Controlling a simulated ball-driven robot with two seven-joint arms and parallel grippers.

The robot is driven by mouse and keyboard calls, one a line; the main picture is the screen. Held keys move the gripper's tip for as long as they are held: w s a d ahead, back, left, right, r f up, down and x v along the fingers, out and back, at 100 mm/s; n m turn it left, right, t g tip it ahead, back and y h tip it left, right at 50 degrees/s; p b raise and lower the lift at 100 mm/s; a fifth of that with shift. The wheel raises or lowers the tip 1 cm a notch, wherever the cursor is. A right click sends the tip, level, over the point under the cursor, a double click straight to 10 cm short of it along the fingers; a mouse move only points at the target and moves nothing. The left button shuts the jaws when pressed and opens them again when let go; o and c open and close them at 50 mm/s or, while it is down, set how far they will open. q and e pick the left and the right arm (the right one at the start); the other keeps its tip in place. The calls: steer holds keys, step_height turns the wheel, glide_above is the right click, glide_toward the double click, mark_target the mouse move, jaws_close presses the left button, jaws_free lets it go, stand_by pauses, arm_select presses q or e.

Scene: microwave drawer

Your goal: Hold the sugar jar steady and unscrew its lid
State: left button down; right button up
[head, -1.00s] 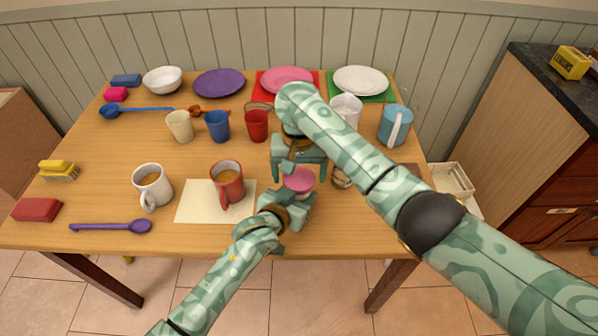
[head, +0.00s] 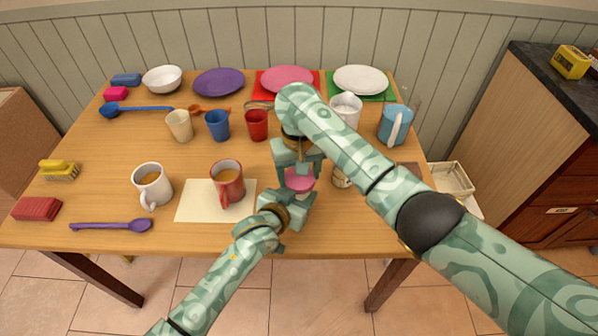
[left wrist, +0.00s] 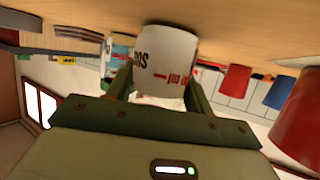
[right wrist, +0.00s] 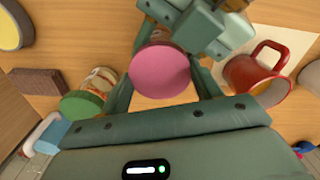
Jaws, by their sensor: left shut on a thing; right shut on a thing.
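The sugar jar (left wrist: 168,58) is white with dark and red lettering in the left wrist view, standing on the table. Its round pink lid (head: 299,180) faces up and also shows in the right wrist view (right wrist: 160,72). My left gripper (head: 285,204) is shut on the jar body from the front. My right gripper (head: 299,167) comes from above and is shut on the lid, one finger on each side. The lid sits on the jar or very close to it; I cannot see the thread. The arms hide most of the jar body in the head view.
A red mug (head: 228,188) stands close left on a cream mat (head: 190,209). A jar with a green lid (right wrist: 82,104) stands close right, partly behind my right arm. A red cup (head: 257,126) is behind. The front table edge is near.

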steer(key=o, duration=1.1)
step_height(320, 180, up, 4)
steer(key=shift+r, duration=0.25)
steer(key=shift+c, duration=0.4)
step_height(320, 180, up, 3)
steer(key=m, duration=0.3)
step_height(320, 180, down, 8)
steer(key=shift+r, duration=0.2)
steer(key=shift+c, duration=0.3)
